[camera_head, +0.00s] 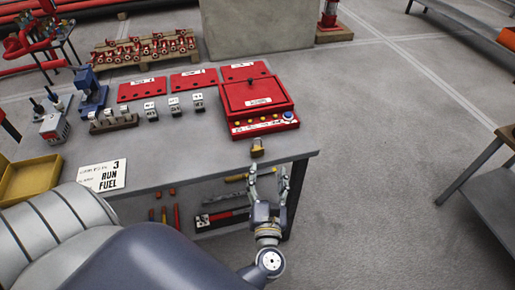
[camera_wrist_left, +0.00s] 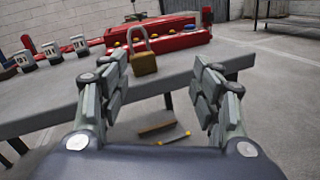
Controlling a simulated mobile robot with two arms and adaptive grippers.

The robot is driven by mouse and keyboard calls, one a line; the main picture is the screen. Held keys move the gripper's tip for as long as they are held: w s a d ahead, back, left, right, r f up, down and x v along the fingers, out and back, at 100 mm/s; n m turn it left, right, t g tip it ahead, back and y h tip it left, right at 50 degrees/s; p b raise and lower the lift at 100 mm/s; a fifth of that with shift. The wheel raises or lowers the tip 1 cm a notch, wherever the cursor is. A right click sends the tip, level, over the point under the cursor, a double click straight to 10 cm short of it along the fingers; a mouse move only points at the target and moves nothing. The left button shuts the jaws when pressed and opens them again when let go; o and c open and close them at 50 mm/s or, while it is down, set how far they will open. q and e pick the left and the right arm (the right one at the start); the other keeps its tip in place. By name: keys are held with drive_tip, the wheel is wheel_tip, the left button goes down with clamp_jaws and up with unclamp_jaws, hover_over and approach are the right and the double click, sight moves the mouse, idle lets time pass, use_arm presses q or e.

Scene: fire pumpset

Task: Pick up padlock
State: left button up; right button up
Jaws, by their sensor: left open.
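A brass padlock (camera_head: 257,150) lies near the front right edge of the grey workbench, in front of the red control box. In the left wrist view the padlock (camera_wrist_left: 144,62) shows its gold body and raised silver shackle, between the fingers and left of their middle. My left gripper (camera_head: 269,170) is open and empty, at the bench's front edge just short of the padlock. In the left wrist view my left gripper (camera_wrist_left: 160,85) has its fingers spread wide, apart from the padlock. My right gripper is not in view.
The red control box (camera_head: 254,95) stands behind the padlock. Several tagged padlocks (camera_head: 174,107) stand left of it. A sign (camera_head: 103,175) and a yellow tray (camera_head: 29,181) lie at the bench's left. Tools lie on the lower shelf. The bench front (camera_head: 200,162) is mostly clear.

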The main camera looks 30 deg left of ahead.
sight(257, 147)
use_arm(q)
drive_tip(key=w+a+n, duration=0.1)
drive_tip(key=a, duration=0.1)
drive_tip(key=w+a+r+n+p, duration=0.1)
drive_tip(key=w+a+r+n+g+y+p, duration=0.1)
drive_tip(key=w+a, duration=0.1)
drive_tip(key=shift+a+r+n, duration=0.25)
drive_tip(key=shift+a+n, duration=0.05)
drive_tip(key=p+x, duration=0.1)
drive_tip(key=x, duration=0.2)
drive_tip(key=shift+w+a, duration=0.25)
drive_tip(key=shift+a, duration=0.05)
drive_tip(key=shift+w+a+f+p, duration=0.1)
drive_tip(key=shift+w+a+p, duration=0.2)
drive_tip(key=shift+w, duration=0.05)
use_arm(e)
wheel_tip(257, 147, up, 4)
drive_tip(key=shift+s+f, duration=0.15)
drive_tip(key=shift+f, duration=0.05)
use_arm(q)
drive_tip(key=c, duration=1.3)
drive_tip(key=shift+d, duration=0.1)
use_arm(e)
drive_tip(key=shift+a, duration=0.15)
